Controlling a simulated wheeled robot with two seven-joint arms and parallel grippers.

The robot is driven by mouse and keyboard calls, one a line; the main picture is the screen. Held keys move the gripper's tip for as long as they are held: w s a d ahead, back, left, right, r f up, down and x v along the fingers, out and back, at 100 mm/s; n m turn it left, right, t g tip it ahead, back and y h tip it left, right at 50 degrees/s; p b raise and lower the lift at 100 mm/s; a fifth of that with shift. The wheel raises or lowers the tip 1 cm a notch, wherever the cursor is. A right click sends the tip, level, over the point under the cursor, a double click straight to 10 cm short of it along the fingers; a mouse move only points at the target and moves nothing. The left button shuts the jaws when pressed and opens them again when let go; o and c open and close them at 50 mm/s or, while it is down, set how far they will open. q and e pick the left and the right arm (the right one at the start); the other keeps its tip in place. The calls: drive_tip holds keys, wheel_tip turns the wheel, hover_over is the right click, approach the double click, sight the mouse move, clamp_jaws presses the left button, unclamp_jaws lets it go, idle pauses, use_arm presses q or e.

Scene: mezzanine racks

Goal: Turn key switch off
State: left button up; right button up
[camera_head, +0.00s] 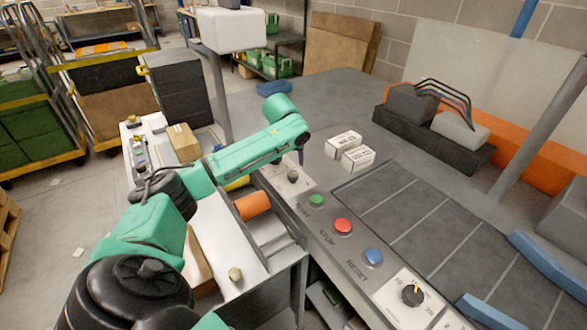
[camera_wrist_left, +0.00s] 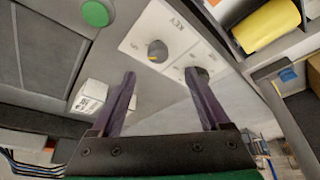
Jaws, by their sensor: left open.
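The key switch, a dark round knob on a white plate marked KEY, shows in the left wrist view (camera_wrist_left: 157,51). A similar knob (camera_wrist_left: 199,75) sits beside it, partly hidden by a finger. In the head view a knob on a white plate (camera_head: 293,176) shows just below my left gripper (camera_head: 301,157); I cannot tell there which of the two it is. My left gripper's fingers (camera_wrist_left: 161,74) are spread with nothing between them. In the wrist view the KEY knob appears beyond the gap between the tips, apart from them. My right gripper is not in view.
Green (camera_head: 316,201), red (camera_head: 342,226) and blue (camera_head: 373,257) buttons line the console edge, with a rotary dial (camera_head: 412,295) nearer. Small white boxes (camera_head: 357,157) stand beside the gripper. An orange cylinder (camera_head: 252,204) lies below the arm.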

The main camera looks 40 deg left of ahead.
sight(293, 173)
use_arm(q)
drive_tip(key=x, duration=1)
drive_tip(key=shift+w+d+r, duration=0.15)
drive_tip(key=shift+w, duration=0.2)
drive_tip(key=shift+s+r, duration=0.2)
drive_tip(key=shift+s, duration=0.15)
drive_tip(key=shift+w+f, duration=0.1)
drive_tip(key=shift+w, duration=0.05)
clamp_jaws()
